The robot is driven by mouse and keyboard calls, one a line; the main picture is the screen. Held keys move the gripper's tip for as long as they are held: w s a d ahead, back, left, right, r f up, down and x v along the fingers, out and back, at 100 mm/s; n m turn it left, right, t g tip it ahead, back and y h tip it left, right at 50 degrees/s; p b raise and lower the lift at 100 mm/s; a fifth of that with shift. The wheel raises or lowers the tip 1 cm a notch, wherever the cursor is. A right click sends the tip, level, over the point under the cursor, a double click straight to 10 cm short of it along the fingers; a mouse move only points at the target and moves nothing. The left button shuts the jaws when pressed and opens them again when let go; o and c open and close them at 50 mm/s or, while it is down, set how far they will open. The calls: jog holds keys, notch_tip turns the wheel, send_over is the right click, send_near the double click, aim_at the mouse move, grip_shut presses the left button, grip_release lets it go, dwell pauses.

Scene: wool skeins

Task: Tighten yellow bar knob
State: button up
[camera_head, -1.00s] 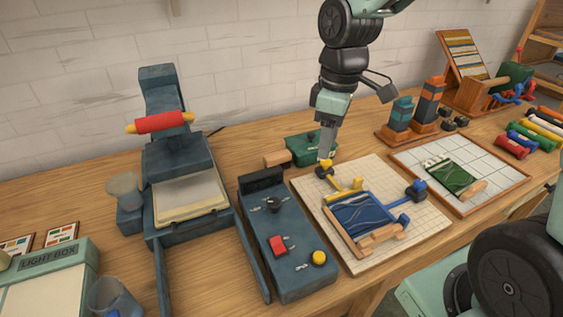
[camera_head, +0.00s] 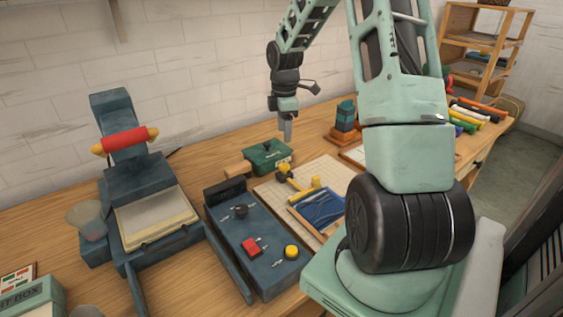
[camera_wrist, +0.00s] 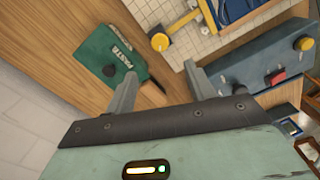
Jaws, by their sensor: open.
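The yellow bar knob (camera_head: 284,169) stands at the back left of the gridded board (camera_head: 262,190), beside a yellow bar piece (camera_head: 314,182). In the wrist view the round yellow knob (camera_wrist: 160,42) shows just beyond my fingertips, apart from them. A blue panel in a wooden frame (camera_head: 320,207) lies on the board, partly hidden by my arm. My gripper (camera_head: 286,134) points down, open and empty, above the back of the bench. It also shows at the bottom of the wrist view (camera_wrist: 160,76).
A dark control box (camera_head: 240,212) with red and yellow buttons is left of the board, and a press with a red roller (camera_head: 131,140) further left.

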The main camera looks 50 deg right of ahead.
aim_at(284, 165)
notch_tip(284, 165, down, 12)
jog(key=shift+f+p, duration=0.1)
jog(key=shift+p, duration=0.25)
jog(key=c, duration=1)
